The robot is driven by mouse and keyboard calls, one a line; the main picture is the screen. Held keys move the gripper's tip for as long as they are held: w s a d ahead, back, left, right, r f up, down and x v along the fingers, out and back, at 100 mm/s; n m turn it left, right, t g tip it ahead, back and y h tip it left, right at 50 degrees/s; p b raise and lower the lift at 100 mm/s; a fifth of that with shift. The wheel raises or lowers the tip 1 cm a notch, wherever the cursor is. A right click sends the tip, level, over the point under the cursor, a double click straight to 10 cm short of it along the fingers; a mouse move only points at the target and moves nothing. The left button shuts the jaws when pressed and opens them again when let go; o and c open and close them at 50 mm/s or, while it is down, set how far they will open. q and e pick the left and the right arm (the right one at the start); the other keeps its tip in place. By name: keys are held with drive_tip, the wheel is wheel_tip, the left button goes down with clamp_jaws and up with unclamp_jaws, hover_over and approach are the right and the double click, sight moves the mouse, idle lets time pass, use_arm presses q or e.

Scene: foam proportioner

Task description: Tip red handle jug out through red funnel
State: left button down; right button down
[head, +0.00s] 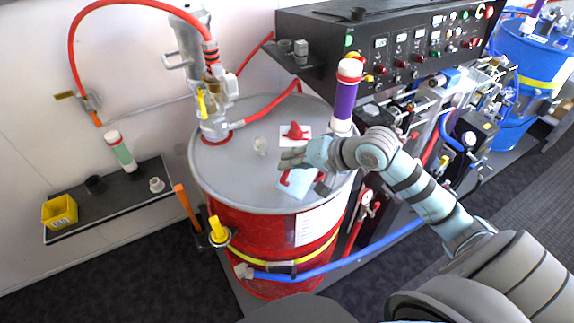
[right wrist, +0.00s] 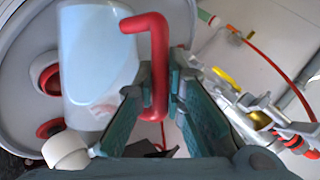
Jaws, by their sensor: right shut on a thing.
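My right gripper (head: 288,158) is low over the near right part of the red drum's grey lid. In the right wrist view its fingers (right wrist: 156,92) are shut on the red handle (right wrist: 158,55) of a pale, see-through jug (right wrist: 98,55). The jug also shows below the gripper in the head view (head: 298,186); whether it touches the lid is unclear. A red piece (head: 296,132) sits on a white square just behind the gripper; I cannot tell whether it is the red funnel. The right wrist view shows a red-rimmed opening (right wrist: 46,76) beside the jug. My left gripper is not in view.
A purple tube with a red cap (head: 346,92) stands right of the gripper, near the black control panel (head: 400,48). A pump fitting (head: 212,115) with a red hose rises at the lid's left. A shelf (head: 120,205) holds a yellow bin (head: 60,212).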

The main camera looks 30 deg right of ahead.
drive_tip(key=shift+w+d+r+m+y, duration=0.1)
drive_tip(key=shift+d+r+m+y, duration=0.15)
drive_tip(key=shift+d, duration=0.2)
drive_tip(key=shift+w+d+r+m+y, duration=0.15)
drive_tip(key=shift+d+m+y, duration=0.1)
drive_tip(key=shift+d+y, duration=0.15)
drive_tip(key=shift+w+d+r+m+g+y, duration=0.25)
drive_tip(key=shift+d+r+m+g+y, duration=0.15)
drive_tip(key=shift+d+r+y, duration=0.2)
drive_tip(key=shift+w+d+r+m+g+y, duration=0.2)
drive_tip(key=shift+w+d+m+y, duration=0.15)
drive_tip(key=shift+d, duration=0.2)
drive_tip(key=shift+w+d+r+m+g+y, duration=0.1)
drive_tip(key=shift+w+d+r+m+y, duration=0.15)
drive_tip(key=shift+d+y, duration=0.2)
drive_tip(key=shift+w+d+r+m+y, duration=0.25)
drive_tip(key=shift+d+y, duration=0.1)
drive_tip(key=shift+d, duration=0.2)
drive_tip(key=shift+w+d+r+m+y, duration=0.15)
drive_tip(key=shift+d+m+y, duration=0.15)
drive_tip(key=shift+d, duration=0.2)
drive_tip(key=shift+s, duration=0.1)
